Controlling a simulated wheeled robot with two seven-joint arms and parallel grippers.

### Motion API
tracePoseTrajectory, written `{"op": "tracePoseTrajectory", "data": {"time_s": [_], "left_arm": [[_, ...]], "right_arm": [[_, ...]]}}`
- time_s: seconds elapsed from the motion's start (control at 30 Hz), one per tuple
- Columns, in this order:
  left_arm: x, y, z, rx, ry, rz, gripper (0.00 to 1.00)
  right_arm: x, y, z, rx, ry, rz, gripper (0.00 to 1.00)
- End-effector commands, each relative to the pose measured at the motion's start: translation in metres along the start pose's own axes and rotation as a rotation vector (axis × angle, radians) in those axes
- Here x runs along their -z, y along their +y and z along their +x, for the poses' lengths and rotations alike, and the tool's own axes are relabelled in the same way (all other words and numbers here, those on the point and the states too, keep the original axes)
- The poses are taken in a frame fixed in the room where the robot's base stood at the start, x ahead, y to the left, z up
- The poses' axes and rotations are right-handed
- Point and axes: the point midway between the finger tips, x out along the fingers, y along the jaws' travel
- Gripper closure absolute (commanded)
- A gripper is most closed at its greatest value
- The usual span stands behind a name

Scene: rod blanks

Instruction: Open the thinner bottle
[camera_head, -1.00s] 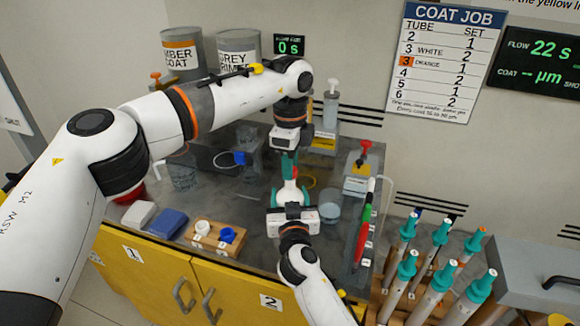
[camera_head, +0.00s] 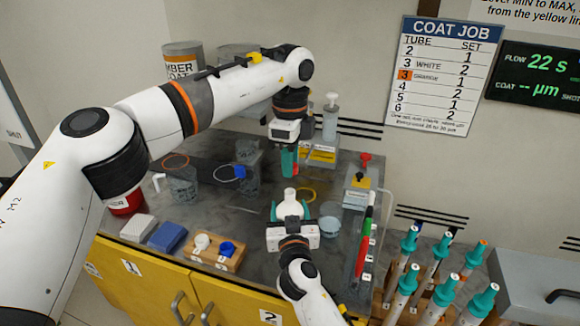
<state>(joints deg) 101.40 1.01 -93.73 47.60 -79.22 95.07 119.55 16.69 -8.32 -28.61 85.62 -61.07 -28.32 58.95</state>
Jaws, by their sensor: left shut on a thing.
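The white thinner bottle (camera_head: 290,196) stands upright on the grey bench with its white top bare. My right gripper (camera_head: 291,212) comes from the front with its teal fingers on both sides of the bottle, shut on it. My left gripper (camera_head: 288,163) points down just above and behind the bottle, apart from it. It is shut on a small red cap (camera_head: 296,169), mostly hidden by the teal fingers.
Clear beakers (camera_head: 183,188) stand to the left. A wooden block (camera_head: 216,253) with white and blue lids, a blue sponge (camera_head: 167,237) and a red pot (camera_head: 128,203) are at front left. A clear cup (camera_head: 331,222) is close right of the bottle. Teal-topped tubes stand at right.

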Motion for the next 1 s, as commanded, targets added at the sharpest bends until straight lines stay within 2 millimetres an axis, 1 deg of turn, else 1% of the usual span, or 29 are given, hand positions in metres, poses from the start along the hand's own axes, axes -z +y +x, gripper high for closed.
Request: {"op": "tracePoseTrajectory", "data": {"time_s": [0.07, 0.1, 0.23, 0.5, 0.63, 0.77, 1.0], "left_arm": [[0.000, 0.000, 0.001, 0.001, 0.000, 0.000, 1.00], [0.000, 0.000, 0.001, 0.001, 0.000, 0.000, 1.00], [0.000, 0.000, 0.001, 0.001, 0.000, 0.000, 1.00], [0.000, 0.000, 0.001, 0.001, 0.000, 0.000, 1.00], [0.000, 0.000, 0.002, 0.001, 0.000, 0.000, 1.00], [0.000, 0.000, 0.003, 0.001, 0.000, 0.000, 1.00], [0.000, 0.000, 0.009, 0.001, 0.000, 0.000, 1.00]], "right_arm": [[0.002, 0.000, 0.000, 0.001, 0.003, 0.000, 1.00], [0.002, 0.000, 0.000, 0.001, 0.003, 0.000, 0.37], [0.001, 0.000, 0.000, 0.001, 0.002, 0.000, 0.17], [0.000, 0.000, -0.001, 0.000, 0.001, 0.000, 0.17], [0.002, 0.000, -0.010, 0.000, 0.003, 0.002, 0.17], [0.002, 0.000, -0.032, 0.001, 0.003, 0.004, 0.17], [0.003, 0.000, -0.084, 0.000, 0.003, 0.003, 0.17]]}}
